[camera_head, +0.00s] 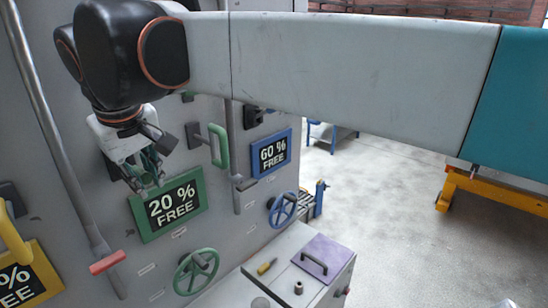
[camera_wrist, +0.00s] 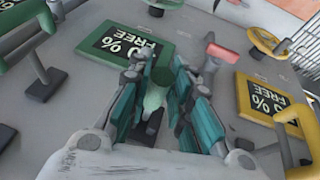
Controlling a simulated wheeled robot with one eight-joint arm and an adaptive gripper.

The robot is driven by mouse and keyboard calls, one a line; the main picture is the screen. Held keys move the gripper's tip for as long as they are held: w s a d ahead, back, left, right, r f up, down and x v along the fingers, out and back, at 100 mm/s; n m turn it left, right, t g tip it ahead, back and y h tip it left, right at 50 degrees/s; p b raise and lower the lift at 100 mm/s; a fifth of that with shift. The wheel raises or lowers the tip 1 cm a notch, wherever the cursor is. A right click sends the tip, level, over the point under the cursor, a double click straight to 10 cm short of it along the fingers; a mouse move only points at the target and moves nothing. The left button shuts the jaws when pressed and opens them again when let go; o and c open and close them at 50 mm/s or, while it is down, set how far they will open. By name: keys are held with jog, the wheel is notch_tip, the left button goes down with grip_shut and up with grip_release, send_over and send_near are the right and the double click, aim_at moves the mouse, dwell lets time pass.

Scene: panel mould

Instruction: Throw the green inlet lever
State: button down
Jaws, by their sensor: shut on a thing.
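My gripper (camera_wrist: 157,115) is in front of the grey panel, beside the upper left of the green "20 % FREE" sign (camera_head: 170,205) in the head view. It is shut on a green lever handle (camera_wrist: 161,72), seen between its fingers in the wrist view. In the head view my wrist and fingers mostly hide that handle. A second green handle (camera_head: 217,146) stands on the panel to the right, clear of my gripper; it also shows at the left of the wrist view (camera_wrist: 18,38). No readable label tells which green handle is the inlet lever.
A red-handled lever (camera_head: 108,262), a yellow handle (camera_head: 14,238) and a green wheel (camera_head: 196,271) stand out from the panel nearby. A blue "60 % FREE" sign (camera_head: 272,153) and blue wheel (camera_head: 282,210) are further right. Open floor (camera_head: 390,220) lies to the right.

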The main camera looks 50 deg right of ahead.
notch_tip(320, 180, down, 9)
jog(key=w+t+b, duration=0.1)
jog(key=t+b, duration=0.4)
jog(key=t, duration=0.3)
jog(key=shift+m+b, duration=0.4)
jog(key=shift+d, duration=0.1)
jog(key=c, duration=1.4)
grip_release()
jog(key=shift+w, duration=0.1)
jog(key=shift+c, duration=0.2)
jog(key=shift+r, duration=0.15)
jog(key=v, duration=1.2)
